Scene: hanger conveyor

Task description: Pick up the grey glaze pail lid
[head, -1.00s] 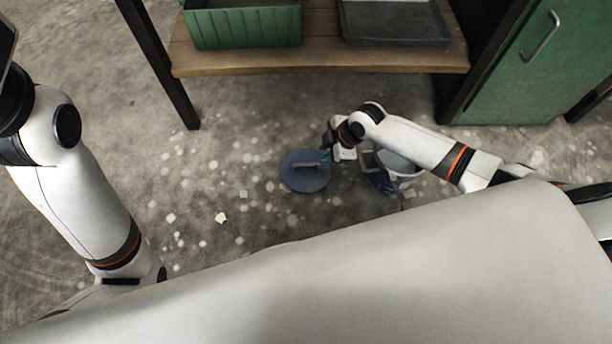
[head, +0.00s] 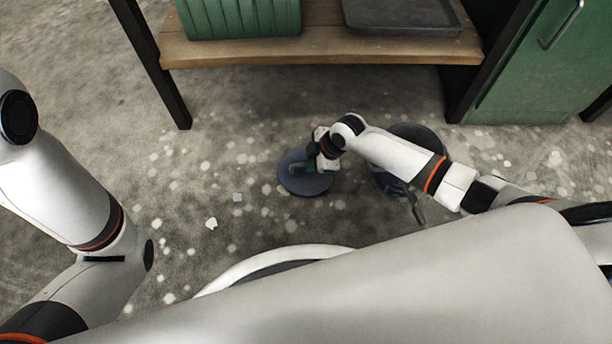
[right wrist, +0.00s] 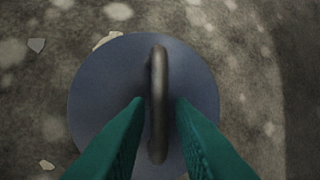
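The round blue-grey pail lid (head: 304,186) lies flat on the floor in the middle of the head view, its raised bar handle partly hidden by my right gripper. My right gripper (head: 308,167) is just over the lid. In the right wrist view the lid (right wrist: 98,92) fills the middle, with its dark handle (right wrist: 158,85) running upright in the picture. The green fingers of my right gripper (right wrist: 160,108) are open, one on each side of the handle, with narrow gaps showing. My left arm comes in at the left, but its gripper is out of sight.
A dark round thing (head: 424,138), partly hidden by my right forearm, stands right of the lid. A wooden shelf (head: 320,51) with a green ribbed bin (head: 240,17) and a dark tray (head: 400,14) is beyond. A green cabinet (head: 530,80) is at right. Floor left of the lid is mostly clear.

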